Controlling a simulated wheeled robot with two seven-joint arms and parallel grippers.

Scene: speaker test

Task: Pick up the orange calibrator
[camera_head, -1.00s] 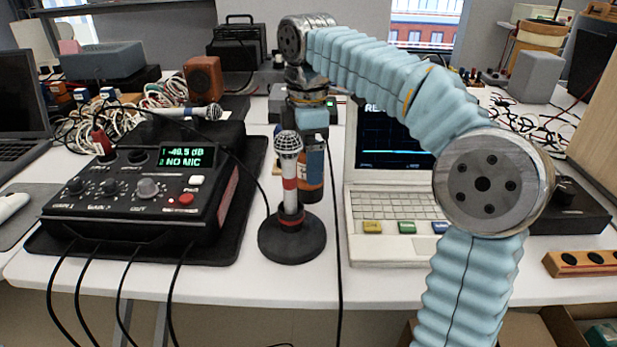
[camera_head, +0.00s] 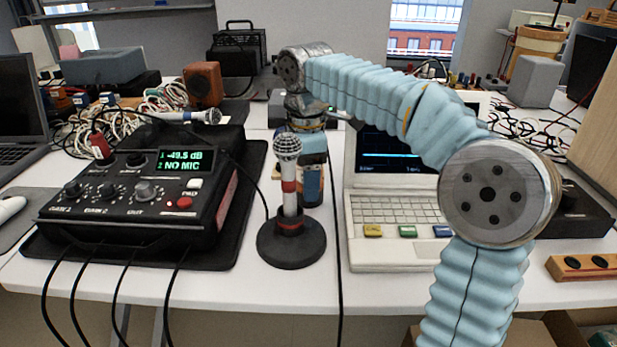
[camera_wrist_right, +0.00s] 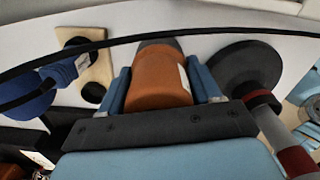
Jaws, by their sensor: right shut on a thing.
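The orange calibrator (camera_wrist_right: 158,82) is a stubby orange cylinder with a dark end and a pale label, seen in the right wrist view. My right gripper (camera_wrist_right: 158,74) is shut on it, with a blue finger on each side. In the head view my right gripper (camera_head: 312,165) points down just behind the microphone (camera_head: 288,180) on its round black stand. The microphone and fingers hide most of the calibrator there. I cannot tell whether it is clear of the table. My left gripper is not in view.
The mixer box (camera_head: 140,190) with its green display stands left, a white laptop (camera_head: 400,215) right. The stand's black base (camera_wrist_right: 235,68) is close beside the gripper in the wrist view. A black cable (camera_head: 334,230) hangs over the table's front edge between microphone and laptop.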

